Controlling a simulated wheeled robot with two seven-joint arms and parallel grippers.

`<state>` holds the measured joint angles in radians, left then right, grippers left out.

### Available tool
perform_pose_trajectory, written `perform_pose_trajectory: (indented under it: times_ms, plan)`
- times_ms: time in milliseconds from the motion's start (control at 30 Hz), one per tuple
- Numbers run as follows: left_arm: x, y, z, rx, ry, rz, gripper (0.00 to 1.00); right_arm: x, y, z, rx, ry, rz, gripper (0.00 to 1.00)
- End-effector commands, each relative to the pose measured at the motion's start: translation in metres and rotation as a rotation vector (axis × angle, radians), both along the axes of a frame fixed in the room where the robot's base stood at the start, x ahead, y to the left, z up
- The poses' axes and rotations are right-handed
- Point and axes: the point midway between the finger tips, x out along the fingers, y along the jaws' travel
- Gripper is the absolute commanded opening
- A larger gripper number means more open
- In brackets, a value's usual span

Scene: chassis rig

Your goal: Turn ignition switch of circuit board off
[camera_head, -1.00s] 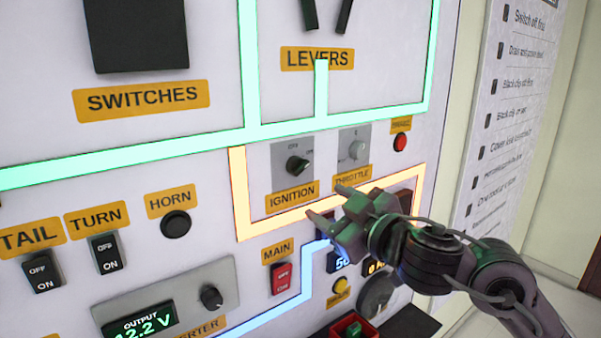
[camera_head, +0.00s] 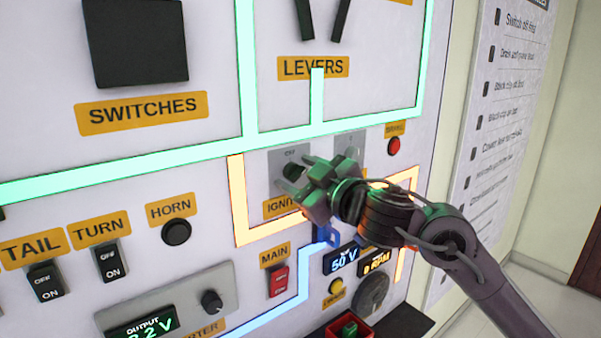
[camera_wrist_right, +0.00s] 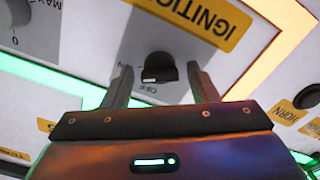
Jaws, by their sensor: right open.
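The ignition switch is a dark rotary knob (camera_wrist_right: 160,68) on a grey plate (camera_head: 285,160), above the yellow IGNITION label (camera_head: 281,207). In the right wrist view the knob sits between the two spread fingers of my right gripper (camera_wrist_right: 163,82), with a gap on each side. In the head view my right gripper (camera_head: 292,178) is open at the knob and covers part of it, the label's right end and the throttle plate. I cannot tell the knob's exact setting. My left gripper is not in view.
The throttle knob (camera_wrist_right: 14,12) is close beside the ignition. A small red button (camera_head: 394,146) is to the right. The red MAIN switch (camera_head: 279,281) and the round HORN button (camera_head: 176,231) are nearby. A 50 V display (camera_head: 343,261) lies below my arm.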

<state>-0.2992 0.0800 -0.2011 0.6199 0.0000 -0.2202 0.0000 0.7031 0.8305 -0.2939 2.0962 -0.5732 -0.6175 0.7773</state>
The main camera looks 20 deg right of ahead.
Motion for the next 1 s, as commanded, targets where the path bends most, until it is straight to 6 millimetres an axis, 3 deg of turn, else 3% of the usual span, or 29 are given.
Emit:
perform_pose_trajectory:
  times_ms: [167,467,767,1000]
  plan:
    - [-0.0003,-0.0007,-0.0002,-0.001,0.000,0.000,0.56,0.0000,-0.0002,-0.0003,0.000,0.000,0.000,0.52]
    - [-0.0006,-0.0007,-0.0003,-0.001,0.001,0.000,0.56,-0.0002,-0.0003,-0.0003,0.001,0.000,0.000,0.13]
    - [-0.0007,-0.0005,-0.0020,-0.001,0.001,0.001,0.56,-0.0003,-0.0002,-0.0011,-0.033,-0.011,-0.001,0.12]
    - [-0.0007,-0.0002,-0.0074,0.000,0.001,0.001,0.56,-0.0003,0.0002,-0.0020,-0.160,-0.058,0.000,0.12]
